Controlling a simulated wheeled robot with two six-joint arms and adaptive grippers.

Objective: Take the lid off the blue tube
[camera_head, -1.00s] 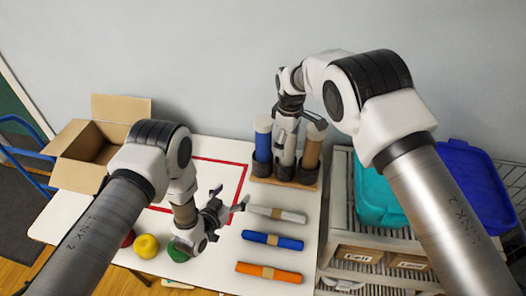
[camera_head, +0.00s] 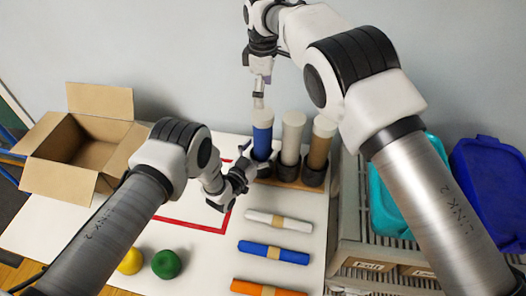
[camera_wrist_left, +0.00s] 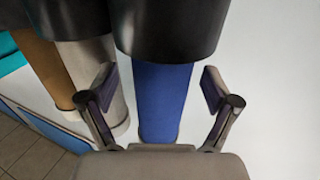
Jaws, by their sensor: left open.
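The blue tube (camera_head: 262,140) stands upright in the leftmost dark cup of a wooden holder (camera_head: 290,184) by the wall. A pale lid (camera_head: 262,117) sits on its top. My left gripper (camera_head: 250,168) is open beside the tube's lower part. In the left wrist view, the blue tube (camera_wrist_left: 162,100) shows between my left gripper's two open fingers (camera_wrist_left: 157,88), with the dark cup above it in the picture. Contact is not visible. My right gripper (camera_head: 258,98) points down just above the lid; its fingers are seen edge-on, so their opening is unclear.
A white tube (camera_head: 292,140) and a brown tube (camera_head: 319,148) stand close to the right. White, blue (camera_head: 273,252) and orange rolls lie in front. An open cardboard box (camera_head: 75,155) is at left, teal and blue bins at right.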

